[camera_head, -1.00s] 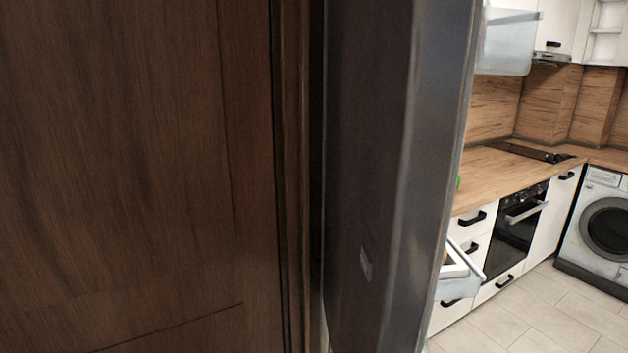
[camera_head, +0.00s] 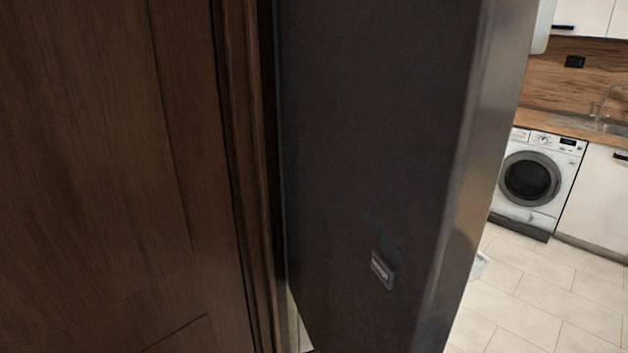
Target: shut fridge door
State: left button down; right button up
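The fridge door (camera_head: 370,130) is a tall dark grey panel close in front of me, standing open and seen from its outer face. A small badge (camera_head: 383,269) sits low on that face, and its lighter rounded edge (camera_head: 475,170) faces right. A bit of a pale door shelf (camera_head: 543,27) shows past the edge at the top, and another pale piece (camera_head: 478,266) shows lower down. The fridge body is hidden behind the door. Neither of my grippers is in view.
A dark brown wooden door or panel (camera_head: 100,170) fills the left side, with its frame close to the fridge door. At right are a washing machine (camera_head: 530,180), a white cabinet (camera_head: 605,195), a sink (camera_head: 605,125) and free tiled floor (camera_head: 540,305).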

aim_at(399, 114)
jog(key=k+u, duration=0.1)
jog(key=k, duration=0.3)
jog(key=k+j+u, duration=0.1)
jog(key=u, duration=0.2)
jog(key=k+j+u, duration=0.2)
jog(key=u, duration=0.15)
jog(key=k, duration=0.1)
